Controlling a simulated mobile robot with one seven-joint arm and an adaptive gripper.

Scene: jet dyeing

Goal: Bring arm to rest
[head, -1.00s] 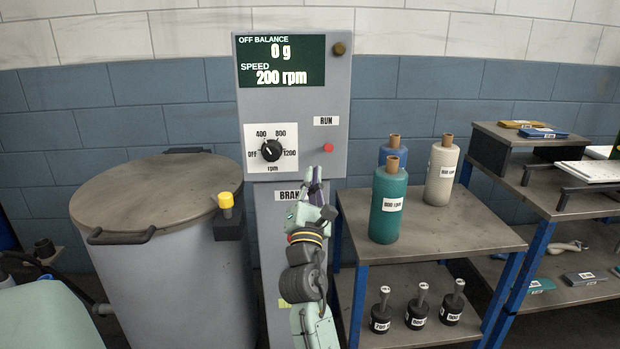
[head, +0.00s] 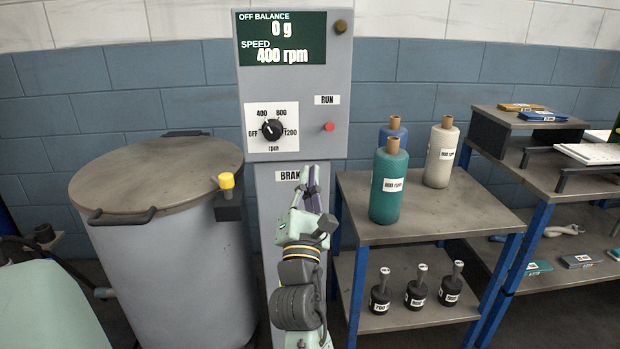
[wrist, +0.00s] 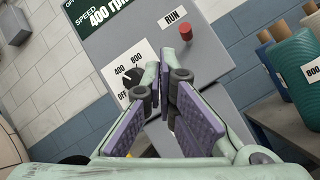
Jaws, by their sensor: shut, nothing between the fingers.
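My gripper (head: 310,178) is shut and empty. In the head view it is in front of the grey control column (head: 348,70), just below the rpm panel and over part of the brake label (head: 287,175). The black speed knob (head: 272,129) sits on a white dial plate above and left of the gripper, its pointer towards 400. In the wrist view the purple-padded fingers (wrist: 165,72) are close together in front of the panel and partly cover the dial (wrist: 120,62). The display (head: 282,38) reads 0 g off balance and 400 rpm.
A red run button (head: 329,127) is right of the knob. A lidded grey drum (head: 170,260) with a yellow-topped part (head: 226,181) stands left. A blue-legged table (head: 440,222) with several yarn cones and small black weights is close on the right, with shelving beyond.

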